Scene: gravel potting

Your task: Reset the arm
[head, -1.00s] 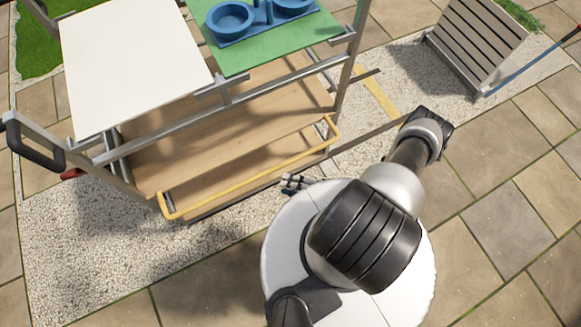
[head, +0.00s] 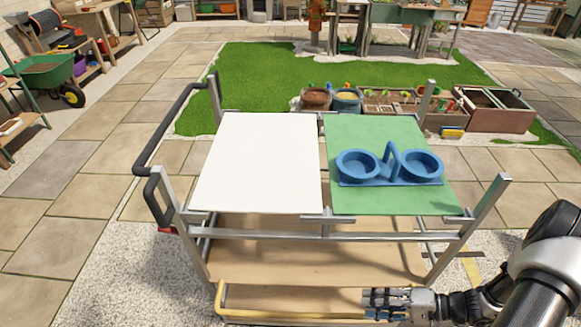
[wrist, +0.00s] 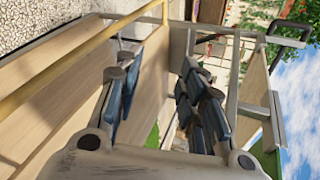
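My arm comes in from the lower right of the head view. My gripper (head: 385,302) points left in front of the cart, near its lower shelf and yellow rail. In the wrist view the two dark-blue-padded fingers of my gripper (wrist: 162,95) stand apart with nothing between them, so it is open and empty.
The metal cart (head: 340,234) carries a white board (head: 258,160), a green board (head: 350,135) and a blue two-cup holder (head: 392,165). The yellow rail (head: 222,298) runs along its lower front. Planters (head: 490,108) and a green wheelbarrow (head: 42,72) stand farther back. Open paving lies left.

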